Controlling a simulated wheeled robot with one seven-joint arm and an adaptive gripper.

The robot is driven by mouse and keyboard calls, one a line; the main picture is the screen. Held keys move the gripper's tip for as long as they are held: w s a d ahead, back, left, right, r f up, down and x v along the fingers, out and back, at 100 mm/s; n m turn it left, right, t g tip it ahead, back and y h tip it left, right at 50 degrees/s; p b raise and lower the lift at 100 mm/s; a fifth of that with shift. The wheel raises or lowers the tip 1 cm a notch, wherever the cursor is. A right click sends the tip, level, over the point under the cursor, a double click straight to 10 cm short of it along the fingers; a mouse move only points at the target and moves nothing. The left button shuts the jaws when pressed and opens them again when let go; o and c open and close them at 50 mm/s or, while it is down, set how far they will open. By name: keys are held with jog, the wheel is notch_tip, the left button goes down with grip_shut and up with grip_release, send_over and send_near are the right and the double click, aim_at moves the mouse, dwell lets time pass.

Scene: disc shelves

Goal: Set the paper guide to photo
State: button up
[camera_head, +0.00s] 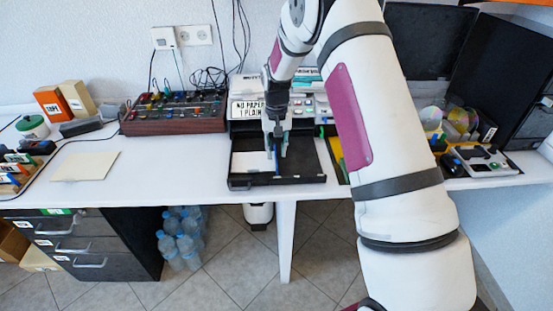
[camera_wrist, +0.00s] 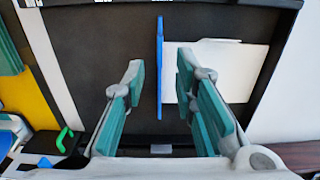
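The paper guide (camera_wrist: 159,75) is a thin blue upright plate in the black paper tray (camera_wrist: 78,68). In the head view the tray (camera_head: 247,184) is pulled out from the printer on the table. My gripper (camera_wrist: 158,64) is open, with one teal-padded finger on each side of the guide and a visible gap to both. In the head view my gripper (camera_head: 276,148) points down into the tray and mostly hides the guide. White paper (camera_wrist: 225,70) lies in the tray beside the guide. The printer's sign (camera_head: 248,109) reads "NO PAPER 1 PLAIN".
A wooden box with coloured knobs (camera_head: 172,114) stands left of the printer. A cream sheet (camera_head: 85,166) lies on the left of the table (camera_head: 170,165). Discs (camera_head: 455,120) and a grey device (camera_head: 484,160) are at the right. A yellow strip (camera_head: 336,150) lies right of the tray.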

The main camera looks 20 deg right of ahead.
notch_tip(320, 180, up, 7)
jog(key=shift+f, duration=0.2)
dwell(0.4)
jog(key=s+a+r+n+t+p, duration=0.2)
jog(key=s+a+r+p, duration=0.15)
jog(key=s+r, duration=1.55)
jog(key=s+a+r+t+p, duration=0.1)
jog(key=s+r, duration=0.2)
jog(key=s, duration=0.8)
jog(key=s+a+r+n+t+p, duration=0.1)
jog(key=s+r, duration=0.2)
jog(key=s, duration=0.8)
jog(key=shift+s+a+n, duration=0.25)
jog(key=shift+a+n, duration=0.05)
